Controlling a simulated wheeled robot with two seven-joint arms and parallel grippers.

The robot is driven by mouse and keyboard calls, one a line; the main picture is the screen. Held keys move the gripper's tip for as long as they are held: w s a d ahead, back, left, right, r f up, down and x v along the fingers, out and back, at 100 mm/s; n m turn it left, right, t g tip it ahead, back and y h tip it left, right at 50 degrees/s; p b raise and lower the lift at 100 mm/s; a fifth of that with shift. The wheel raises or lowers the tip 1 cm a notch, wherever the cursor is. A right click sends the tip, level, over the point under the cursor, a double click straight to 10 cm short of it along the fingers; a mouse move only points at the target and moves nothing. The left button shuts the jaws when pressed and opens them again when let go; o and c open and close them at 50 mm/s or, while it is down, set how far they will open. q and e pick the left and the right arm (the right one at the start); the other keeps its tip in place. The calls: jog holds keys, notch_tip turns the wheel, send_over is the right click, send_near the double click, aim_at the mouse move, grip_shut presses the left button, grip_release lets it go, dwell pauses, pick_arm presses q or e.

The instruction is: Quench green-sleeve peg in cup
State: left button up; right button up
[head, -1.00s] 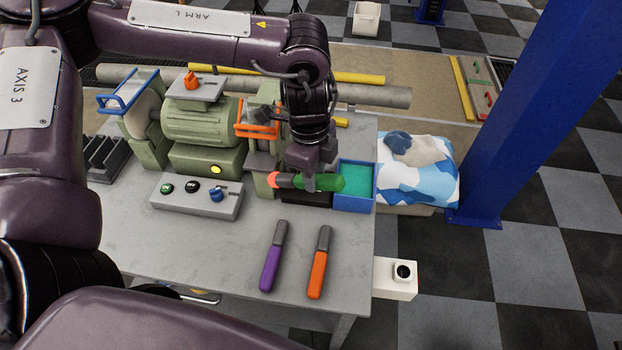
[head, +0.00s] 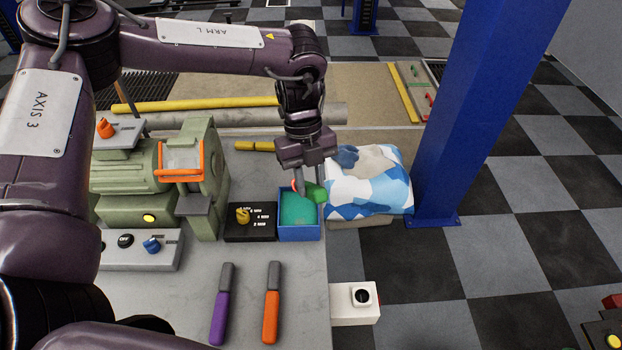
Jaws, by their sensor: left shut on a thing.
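The green-sleeve peg (head: 319,195) is in my left gripper (head: 311,188), which is shut on it. Only part of its green sleeve and a bit of its reddish end show; the fingers hide the rest. The gripper points down over the back part of the blue cup (head: 299,234), a square open container with teal liquid (head: 297,209) inside. I cannot tell whether the peg touches the liquid. My right gripper is not in view.
A black timer box (head: 250,230) with a yellow knob stands left of the cup. The green grinder (head: 205,160) is further left. A purple-handled peg (head: 221,310) and an orange-handled peg (head: 271,308) lie in front. Cloths (head: 370,185) and a blue post (head: 470,120) are on the right.

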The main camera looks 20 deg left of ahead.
pick_arm(q)
notch_tip(320, 180, down, 4)
jog(key=b, duration=0.3)
jog(key=shift+d, duration=0.1)
jog(key=shift+f, duration=0.25)
jog(key=shift+f+b, duration=0.9)
jog(key=shift+f, duration=1.8)
notch_tip(320, 180, up, 10)
jog(key=p, duration=0.9)
jog(key=shift+p, duration=0.3)
